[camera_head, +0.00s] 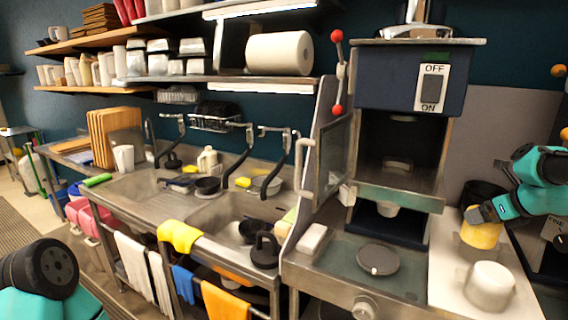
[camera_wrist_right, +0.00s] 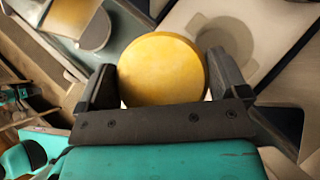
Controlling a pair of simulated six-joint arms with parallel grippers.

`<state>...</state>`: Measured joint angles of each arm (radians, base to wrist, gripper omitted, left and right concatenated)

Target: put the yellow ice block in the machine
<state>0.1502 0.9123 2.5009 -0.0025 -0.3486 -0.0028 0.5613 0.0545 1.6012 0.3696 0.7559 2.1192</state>
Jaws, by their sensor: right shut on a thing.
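The yellow ice block (camera_head: 481,233) is a short round cylinder at the right, above the white board. My right gripper (camera_head: 474,215) is shut on it. In the right wrist view the yellow ice block (camera_wrist_right: 162,68) sits between the two fingers of the right gripper (camera_wrist_right: 172,85). The machine (camera_head: 413,120) stands left of the block, with an OFF/ON switch on its front and an open chamber. Its door (camera_head: 333,155) is swung open to the left. My left gripper is not in view; only part of my left arm shows at bottom left.
A white cylinder block (camera_head: 489,287) stands on the white board (camera_head: 450,265) just below the yellow one. A round grey lid (camera_head: 378,259) lies on the counter before the machine. A sink (camera_head: 225,215) is at the left.

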